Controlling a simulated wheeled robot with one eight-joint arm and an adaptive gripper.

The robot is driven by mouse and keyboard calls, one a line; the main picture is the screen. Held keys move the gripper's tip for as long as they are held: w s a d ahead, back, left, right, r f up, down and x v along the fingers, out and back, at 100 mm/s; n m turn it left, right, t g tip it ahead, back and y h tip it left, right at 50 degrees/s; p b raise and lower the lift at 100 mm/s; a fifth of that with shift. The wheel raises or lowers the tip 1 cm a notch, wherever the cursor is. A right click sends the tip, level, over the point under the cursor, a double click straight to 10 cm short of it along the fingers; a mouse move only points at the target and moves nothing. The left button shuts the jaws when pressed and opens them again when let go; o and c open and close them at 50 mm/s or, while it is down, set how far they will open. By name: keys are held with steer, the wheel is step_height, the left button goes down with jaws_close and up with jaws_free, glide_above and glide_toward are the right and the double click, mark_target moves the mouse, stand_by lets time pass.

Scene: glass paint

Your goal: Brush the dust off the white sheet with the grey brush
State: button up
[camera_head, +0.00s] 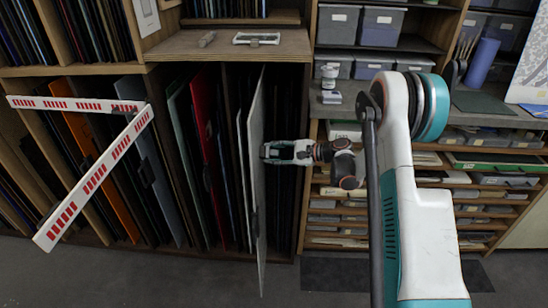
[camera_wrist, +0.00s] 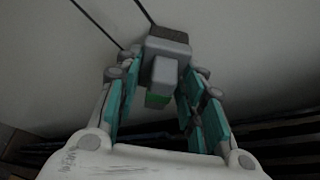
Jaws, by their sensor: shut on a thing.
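The white sheet (camera_head: 256,200) stands upright, partly out of the rack, and shows nearly edge-on in the head view. In the wrist view the sheet (camera_wrist: 245,50) fills the background as a pale grey surface. My gripper (camera_head: 270,152) is at the right side of the sheet. In the wrist view my gripper (camera_wrist: 155,92) is shut on the grey brush (camera_wrist: 166,50), which has a dark end towards the sheet. I cannot tell whether the brush touches the sheet. I cannot make out the dust. The brush is not distinct in the head view.
The rack (camera_head: 150,70) holds several upright coloured sheets, including a red one (camera_head: 203,120). A red-and-white barrier (camera_head: 100,170) stands at the left. A shelf (camera_head: 235,45) lies above the rack. Drawers (camera_head: 350,225) stand to the right. The floor (camera_head: 180,280) in front is clear.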

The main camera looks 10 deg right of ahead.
stand_by(0.3)
steer(key=shift+s+d, duration=0.3)
steer(key=shift+d, duration=0.65)
steer(key=shift+s+d, duration=0.35)
steer(key=shift+d, duration=0.55)
steer(key=shift+s+d, duration=0.3)
steer(key=shift+d, duration=0.65)
steer(key=shift+d, duration=0.1)
steer(key=d, duration=0.1)
steer(key=s+d, duration=0.1)
steer(key=shift+d, duration=0.3)
